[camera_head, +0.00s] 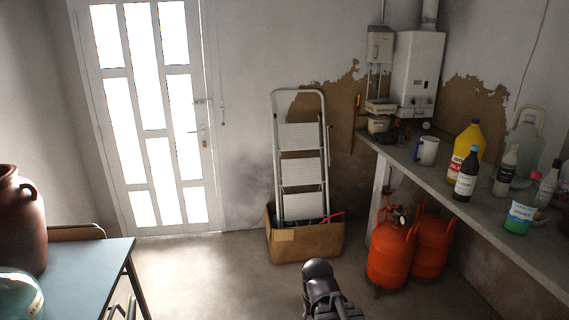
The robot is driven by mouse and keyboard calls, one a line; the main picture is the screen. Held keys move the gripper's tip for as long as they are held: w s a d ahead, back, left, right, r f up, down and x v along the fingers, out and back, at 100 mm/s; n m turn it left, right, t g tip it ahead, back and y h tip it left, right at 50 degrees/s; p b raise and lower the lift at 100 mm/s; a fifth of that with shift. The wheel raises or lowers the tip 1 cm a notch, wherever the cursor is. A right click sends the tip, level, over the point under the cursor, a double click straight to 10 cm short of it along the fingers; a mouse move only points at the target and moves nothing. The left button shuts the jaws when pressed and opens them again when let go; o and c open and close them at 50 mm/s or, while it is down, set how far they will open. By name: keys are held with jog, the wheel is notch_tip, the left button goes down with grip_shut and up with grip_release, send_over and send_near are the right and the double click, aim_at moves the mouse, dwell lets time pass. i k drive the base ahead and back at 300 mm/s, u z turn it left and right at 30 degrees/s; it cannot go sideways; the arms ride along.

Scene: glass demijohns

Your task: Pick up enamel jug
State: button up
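A white jug with a dark blue handle on its left side (427,151), which looks like the enamel jug, stands upright on the long shelf (478,216) along the right wall. It is to the left of a yellow bottle, with a small gap between them. Part of my dark arm (320,287) shows at the bottom centre, well below and to the left of the jug and apart from it. I cannot make out my gripper's fingers in this view.
Several bottles, including a yellow one (468,140), stand right of the jug. Orange gas cylinders (391,255) stand under the shelf. A stepladder (302,165) stands in a cardboard box (306,243). A blue table (85,262) is at left. Floor between is clear.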

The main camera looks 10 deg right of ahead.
aim_at(429, 147)
jog(key=z, duration=0.05)
jog(key=i, duration=1.55)
jog(key=z, duration=0.4)
jog(key=i, duration=0.8)
jog(key=z, duration=0.5)
jog(key=i, duration=1.15)
jog(key=z, duration=0.3)
